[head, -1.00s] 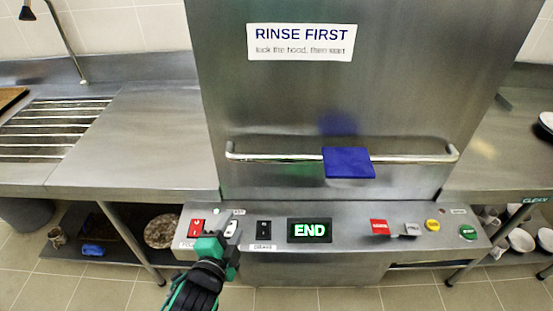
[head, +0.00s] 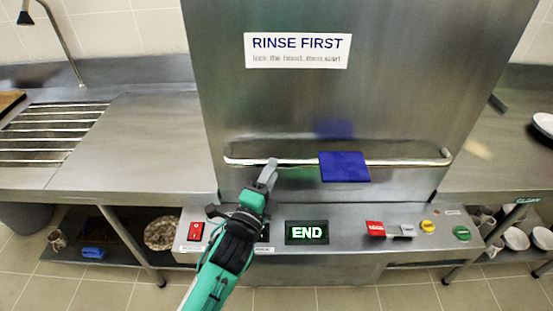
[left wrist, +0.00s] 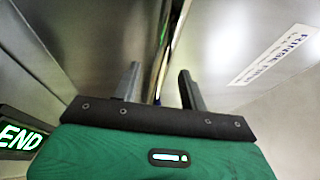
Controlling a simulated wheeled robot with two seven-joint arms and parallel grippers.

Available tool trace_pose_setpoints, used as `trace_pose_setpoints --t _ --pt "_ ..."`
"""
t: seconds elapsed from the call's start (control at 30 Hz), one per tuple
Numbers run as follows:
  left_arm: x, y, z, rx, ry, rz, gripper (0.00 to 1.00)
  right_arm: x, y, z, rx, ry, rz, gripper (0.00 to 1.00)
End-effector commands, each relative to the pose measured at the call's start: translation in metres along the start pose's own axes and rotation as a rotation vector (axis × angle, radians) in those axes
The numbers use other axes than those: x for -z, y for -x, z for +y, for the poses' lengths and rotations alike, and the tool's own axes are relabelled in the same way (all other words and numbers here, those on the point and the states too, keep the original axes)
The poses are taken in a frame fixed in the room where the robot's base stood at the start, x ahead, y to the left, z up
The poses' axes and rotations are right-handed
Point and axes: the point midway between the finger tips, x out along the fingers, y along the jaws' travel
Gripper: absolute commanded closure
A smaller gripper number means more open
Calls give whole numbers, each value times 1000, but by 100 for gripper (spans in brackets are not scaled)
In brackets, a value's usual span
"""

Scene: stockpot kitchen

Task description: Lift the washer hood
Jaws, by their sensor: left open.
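The washer hood (head: 400,90) is a large steel box, down over the machine, with a "RINSE FIRST" sign on its front. Its handle (head: 410,162) is a horizontal chrome bar low on the hood, with a blue pad (head: 344,167) at its middle. My left gripper (head: 268,172) is at the bar's left part, left of the blue pad. In the left wrist view its two fingers (left wrist: 158,88) are apart, and the bar appears between or just beyond them; contact cannot be told. My right gripper is not in view.
Below the hood is a control panel with a red switch (head: 196,231), an "END" display (head: 307,232) and coloured buttons (head: 427,226). A steel counter (head: 150,140) with a ribbed drainer (head: 45,130) lies left. Plates (head: 543,123) stand on the right counter.

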Motion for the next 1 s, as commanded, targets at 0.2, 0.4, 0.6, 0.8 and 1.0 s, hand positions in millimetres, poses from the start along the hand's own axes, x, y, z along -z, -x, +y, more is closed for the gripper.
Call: trace_pose_setpoints --t 0.2,0.4,0.6,0.8,1.0 --pt "0 -31 -1 1 1 0 57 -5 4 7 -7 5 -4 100" --pt "0 -40 0 0 1 0 57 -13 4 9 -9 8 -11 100" --pt "0 -40 0 0 1 0 57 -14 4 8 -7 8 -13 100" --pt "0 -40 0 0 1 0 90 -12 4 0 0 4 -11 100" --pt "0 -40 0 -1 1 0 100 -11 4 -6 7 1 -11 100"
